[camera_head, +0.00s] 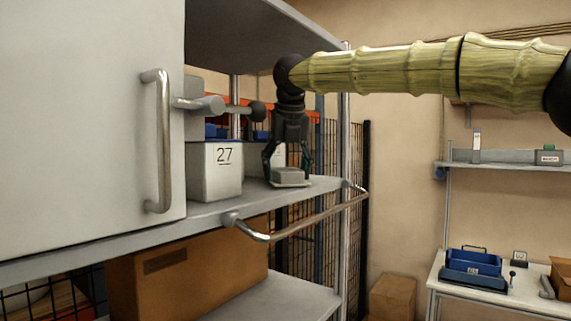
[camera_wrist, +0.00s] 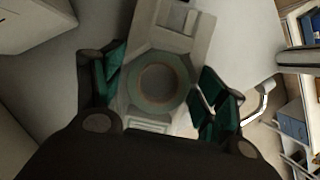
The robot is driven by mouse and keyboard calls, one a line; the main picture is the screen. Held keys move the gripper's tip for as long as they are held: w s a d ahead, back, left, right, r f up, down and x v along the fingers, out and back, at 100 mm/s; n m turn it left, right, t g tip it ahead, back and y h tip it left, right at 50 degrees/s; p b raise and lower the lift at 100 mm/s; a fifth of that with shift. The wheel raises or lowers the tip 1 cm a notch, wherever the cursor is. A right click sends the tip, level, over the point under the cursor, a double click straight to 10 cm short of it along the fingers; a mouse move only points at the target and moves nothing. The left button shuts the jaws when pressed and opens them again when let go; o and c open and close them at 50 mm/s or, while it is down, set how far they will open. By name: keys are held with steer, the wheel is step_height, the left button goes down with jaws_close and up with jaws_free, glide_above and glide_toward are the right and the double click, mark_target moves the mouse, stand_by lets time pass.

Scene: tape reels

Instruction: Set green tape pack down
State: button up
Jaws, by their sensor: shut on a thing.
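The green tape pack (camera_wrist: 135,98) is a dull green ring with a round hole, seen from above in the wrist view. My gripper (camera_head: 288,167) points down over the shelf and is shut on the pack, with one green-padded finger on each side of it in the wrist view. The pack sits over a pale grey holder (camera_wrist: 182,18), which shows as a low block (camera_head: 292,180) at the shelf's right end in the head view. The fingers partly hide the pack there. I cannot tell whether it touches the holder.
A white bin marked 27 (camera_head: 214,172) stands just left of my gripper on the grey shelf (camera_head: 205,209). A metal rail (camera_head: 300,225) runs along the shelf front. A white door with a handle (camera_head: 158,140) fills the left. A workbench with blue trays (camera_head: 475,264) is at right.

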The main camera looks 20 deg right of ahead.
steer(key=shift+s+r, duration=0.15)
steer(key=shift+s, duration=0.25)
steer(key=shift+w+a, duration=0.1)
steer(key=shift+w, duration=0.1)
steer(key=o, duration=0.7)
steer(key=shift+w+f, duration=0.25)
steer(key=shift+f, duration=0.05)
steer(key=o, duration=0.4)
steer(key=shift+c, duration=0.2)
steer(key=shift+o, duration=0.3)
steer(key=shift+s+r, duration=0.2)
steer(key=shift+s, duration=0.1)
steer(key=shift+w, duration=0.15)
